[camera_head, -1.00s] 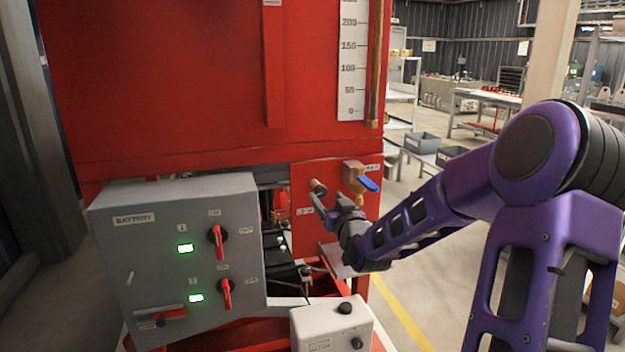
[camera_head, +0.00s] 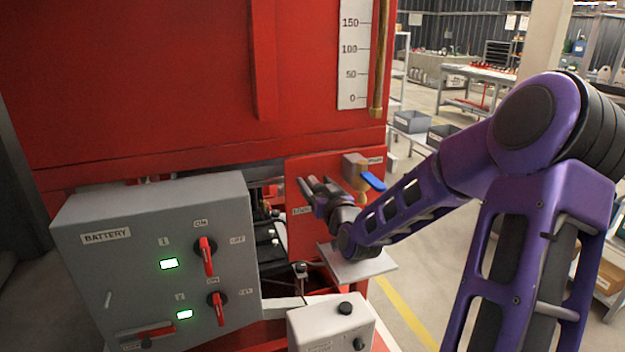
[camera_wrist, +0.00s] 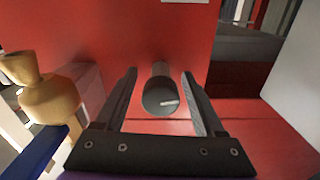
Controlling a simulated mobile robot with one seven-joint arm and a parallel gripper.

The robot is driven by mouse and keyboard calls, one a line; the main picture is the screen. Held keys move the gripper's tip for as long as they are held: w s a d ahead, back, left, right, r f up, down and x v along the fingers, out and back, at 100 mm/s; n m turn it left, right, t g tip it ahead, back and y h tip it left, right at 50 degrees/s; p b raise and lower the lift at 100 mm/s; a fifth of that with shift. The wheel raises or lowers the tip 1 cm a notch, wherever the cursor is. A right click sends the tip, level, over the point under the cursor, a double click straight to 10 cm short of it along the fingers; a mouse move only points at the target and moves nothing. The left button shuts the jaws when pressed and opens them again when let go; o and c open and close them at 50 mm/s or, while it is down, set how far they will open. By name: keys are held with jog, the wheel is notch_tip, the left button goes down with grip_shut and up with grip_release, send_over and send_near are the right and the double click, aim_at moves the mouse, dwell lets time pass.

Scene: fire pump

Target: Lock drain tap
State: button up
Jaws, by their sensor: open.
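The drain tap (camera_head: 355,168) is a brass tap with a blue lever (camera_head: 373,181) on the red panel, right of my gripper. In the wrist view its brass body (camera_wrist: 52,100) is at the left, with the blue lever (camera_wrist: 38,152) below. A grey cylinder with a pale mark on its round end (camera_wrist: 160,97) sticks out of the red panel. My gripper (camera_wrist: 160,76) is open, with one finger on each side of this cylinder. A gap shows on both sides. In the head view my gripper (camera_head: 310,187) is at the panel and hides most of the cylinder.
A grey battery box (camera_head: 130,255) with red switches stands at the left. A white box (camera_head: 330,325) is low in front, and a small grey plate (camera_head: 358,264) lies below my gripper. Open floor and workbenches lie at the right.

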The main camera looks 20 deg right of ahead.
grip_shut()
dwell(0.4)
jog(key=shift+m, duration=0.3)
jog(key=m+p, duration=0.1)
jog(key=m, duration=0.3)
jog(key=shift+d+r+p, duration=0.1)
jog(key=shift+p, duration=0.2)
jog(key=m+p, duration=0.2)
jog(key=m, duration=0.3)
jog(key=shift+m, duration=0.4)
jog(key=m+p, duration=0.2)
jog(key=m, duration=0.3)
jog(key=shift+d, duration=0.15)
jog(key=shift+f+m+p, duration=0.15)
jog(key=shift+m+p, duration=0.2)
jog(key=shift+m, duration=0.75)
jog(key=shift+f+m+p, duration=0.1)
jog(key=shift+m+p, duration=0.2)
jog(key=shift+m, duration=0.8)
